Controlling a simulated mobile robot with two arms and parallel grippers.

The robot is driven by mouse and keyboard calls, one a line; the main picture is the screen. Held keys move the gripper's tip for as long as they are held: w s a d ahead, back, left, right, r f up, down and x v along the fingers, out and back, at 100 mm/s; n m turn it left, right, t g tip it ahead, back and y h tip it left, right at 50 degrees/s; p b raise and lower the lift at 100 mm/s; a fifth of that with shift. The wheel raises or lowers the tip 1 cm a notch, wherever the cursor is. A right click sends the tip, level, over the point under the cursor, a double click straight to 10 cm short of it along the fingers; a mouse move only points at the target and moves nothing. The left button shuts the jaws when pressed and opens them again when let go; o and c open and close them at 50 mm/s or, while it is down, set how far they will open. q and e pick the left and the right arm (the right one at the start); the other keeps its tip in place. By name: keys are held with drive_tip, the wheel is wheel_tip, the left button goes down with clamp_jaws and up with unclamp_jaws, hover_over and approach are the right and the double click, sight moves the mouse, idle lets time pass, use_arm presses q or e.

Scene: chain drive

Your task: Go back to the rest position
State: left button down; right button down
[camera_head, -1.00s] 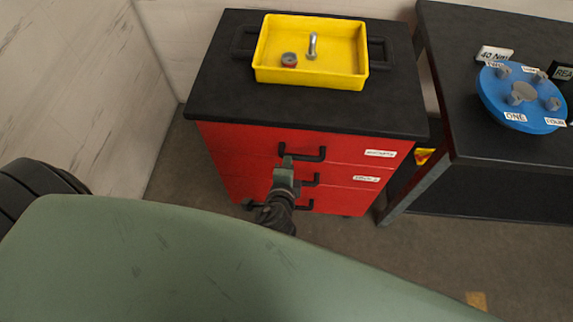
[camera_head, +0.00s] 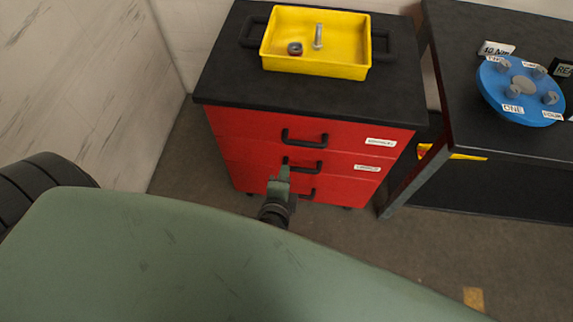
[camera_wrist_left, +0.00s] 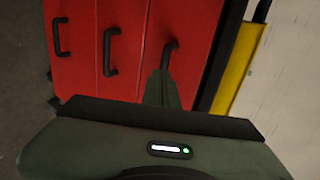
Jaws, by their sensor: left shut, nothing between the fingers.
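My left gripper (camera_head: 284,172) is shut and empty in front of the red drawer cabinet (camera_head: 235,165), low in the head view. Its fingers overlap the left end of the middle drawer handle (camera_head: 308,171) in that view; I cannot tell whether they touch it. In the left wrist view the shut fingers (camera_wrist_left: 163,75) point at the red drawer fronts, near one black handle (camera_wrist_left: 171,47). The drawers look closed. My right gripper is not in view.
A yellow tray (camera_head: 285,66) with a bolt (camera_head: 318,37) and a small round part (camera_head: 295,48) stands on the cabinet's black top. A dark table (camera_head: 465,135) with a blue disc (camera_head: 495,98) stands at the right. Open floor (camera_head: 400,265) lies in front.

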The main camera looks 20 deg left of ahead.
use_arm(q)
drive_tip(key=s+d+f+n+g+h, duration=0.1)
drive_tip(key=s+f+g, duration=0.1)
drive_tip(key=s+f, duration=0.5)
drive_tip(key=s+d+f+n+g+h, duration=0.1)
drive_tip(key=s+f+n+g, duration=0.15)
drive_tip(key=f, duration=0.85)
drive_tip(key=s+d+f+n+g+h, duration=0.1)
drive_tip(key=s+f+g, duration=0.1)
drive_tip(key=s+f, duration=0.45)
drive_tip(key=s+a+f+n+g, duration=0.4)
drive_tip(key=s+a+f+n, duration=0.4)
drive_tip(key=s+f, duration=0.6)
drive_tip(key=shift+s+a+f+g, duration=0.35)
drive_tip(key=shift+s+a, duration=0.25)
drive_tip(key=shift+a, duration=0.35)
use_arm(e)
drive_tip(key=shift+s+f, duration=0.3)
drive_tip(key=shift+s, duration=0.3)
